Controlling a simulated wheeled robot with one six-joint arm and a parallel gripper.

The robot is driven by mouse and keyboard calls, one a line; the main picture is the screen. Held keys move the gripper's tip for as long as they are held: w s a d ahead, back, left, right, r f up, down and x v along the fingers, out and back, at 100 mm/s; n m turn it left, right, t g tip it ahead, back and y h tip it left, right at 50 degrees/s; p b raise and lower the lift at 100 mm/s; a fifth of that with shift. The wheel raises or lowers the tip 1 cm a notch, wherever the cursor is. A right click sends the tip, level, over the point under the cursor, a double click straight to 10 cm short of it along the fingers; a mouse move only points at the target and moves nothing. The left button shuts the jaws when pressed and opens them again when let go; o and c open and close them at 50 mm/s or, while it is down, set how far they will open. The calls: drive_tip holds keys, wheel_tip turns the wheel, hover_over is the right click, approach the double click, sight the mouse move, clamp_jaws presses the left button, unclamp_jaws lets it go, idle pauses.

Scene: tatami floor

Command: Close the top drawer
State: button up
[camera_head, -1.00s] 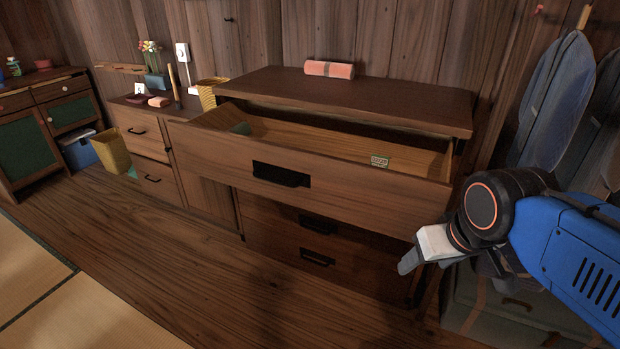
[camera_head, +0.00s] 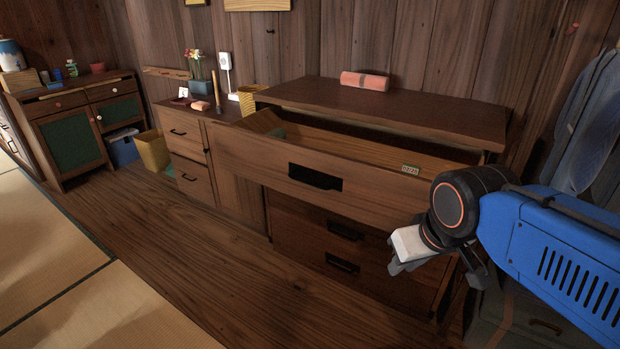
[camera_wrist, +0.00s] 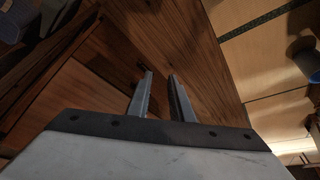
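The top drawer (camera_head: 392,197) of the wooden dresser is pulled well out, with its open inside showing. Its front has a dark recessed handle (camera_head: 315,177).
A pink rolled cloth (camera_head: 365,81) lies on the dresser top (camera_head: 400,108). Two shut drawers with dark handles (camera_head: 342,264) are below. A lower cabinet (camera_head: 180,150) adjoins at left. Grey-blue clothing (camera_head: 590,120) hangs at right. The wooden floor (camera_head: 190,270) in front is clear.

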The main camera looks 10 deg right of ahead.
drive_tip(key=w+r, duration=0.1)
drive_tip(key=w, duration=0.2)
drive_tip(key=w+a+r+n, duration=0.1)
drive_tip(key=w+r, duration=0.1)
drive_tip(key=w, duration=0.1)
drive_tip(key=w+a+r+n, duration=0.1)
drive_tip(key=w+r, duration=0.1)
drive_tip(key=w, duration=0.1)
drive_tip(key=shift+w+a+h, duration=0.25)
drive_tip(key=shift+w+h, duration=0.05)
clamp_jaws()
drive_tip(key=w+a+r+n+t, duration=0.1)
drive_tip(key=w+a+r+n, duration=0.2)
drive_tip(key=w+a, duration=0.8)
drive_tip(key=w+a+r+n+t, duration=0.2)
drive_tip(key=w+a+n, duration=0.1)
drive_tip(key=w+a, duration=0.8)
approach(276, 174)
wheel_tip(276, 174, down, 2)
drive_tip(key=a, duration=0.3)
drive_tip(key=shift+w+d+f, duration=0.25)
drive_tip(key=shift+w+d, duration=0.45)
drive_tip(key=shift+d, duration=0.05)
drive_tip(key=shift+w+d+f, duration=0.3)
drive_tip(key=shift+w+d, duration=0.4)
drive_tip(key=shift+d, duration=0.1)
drive_tip(key=shift+m, duration=0.3)
drive_tip(key=w+d, duration=1.5)
drive_tip(key=shift+w+d, duration=0.3)
